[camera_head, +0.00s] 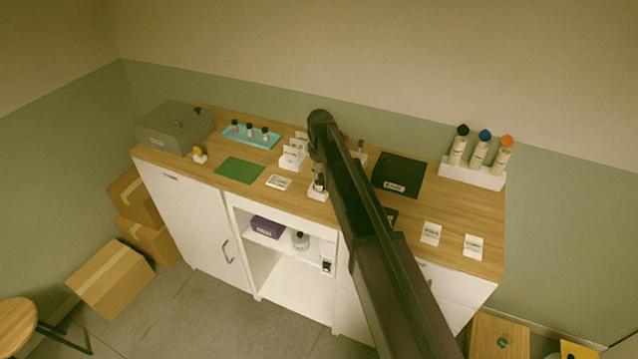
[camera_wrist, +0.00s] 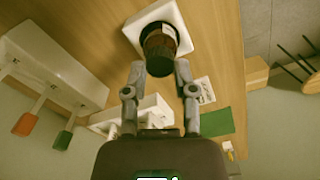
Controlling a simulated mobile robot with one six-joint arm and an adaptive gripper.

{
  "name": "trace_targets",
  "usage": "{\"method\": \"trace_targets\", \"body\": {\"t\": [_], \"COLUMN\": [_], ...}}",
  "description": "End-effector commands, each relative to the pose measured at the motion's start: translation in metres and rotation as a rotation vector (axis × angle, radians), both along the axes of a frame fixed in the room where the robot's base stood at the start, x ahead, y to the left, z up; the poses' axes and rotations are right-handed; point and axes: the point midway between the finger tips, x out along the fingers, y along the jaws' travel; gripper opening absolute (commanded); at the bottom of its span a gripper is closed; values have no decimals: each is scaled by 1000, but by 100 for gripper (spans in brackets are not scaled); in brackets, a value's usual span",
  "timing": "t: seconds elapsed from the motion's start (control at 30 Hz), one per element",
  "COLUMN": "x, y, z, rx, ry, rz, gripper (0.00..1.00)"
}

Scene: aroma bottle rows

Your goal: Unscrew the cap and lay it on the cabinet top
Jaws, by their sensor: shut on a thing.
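A dark amber bottle (camera_wrist: 168,32) stands in a white square holder (camera_wrist: 183,22) on the wooden cabinet top (camera_wrist: 110,20). Its dark cap (camera_wrist: 158,66) points toward the wrist camera. My gripper (camera_wrist: 158,72) has one finger on each side of the cap and is shut on it. In the head view my gripper (camera_head: 318,178) hangs down over the white holder (camera_head: 317,194) near the cabinet's front edge. My arm hides part of the top behind it. Whether the cap is loose on the bottle cannot be told.
A green mat (camera_head: 240,170) and a white card (camera_head: 278,182) lie left of the holder. A teal tray (camera_head: 262,142) with small bottles and a grey box (camera_head: 175,128) stand farther left.

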Motion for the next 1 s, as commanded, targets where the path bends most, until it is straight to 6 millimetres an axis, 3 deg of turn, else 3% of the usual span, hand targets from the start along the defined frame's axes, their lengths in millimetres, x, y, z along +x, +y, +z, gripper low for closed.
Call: {"method": "trace_targets", "body": {"t": [1.0], "x": [0], "y": [0], "z": [0], "rx": [-2], "ry": [0], "rz": [704], "gripper": [0]}}
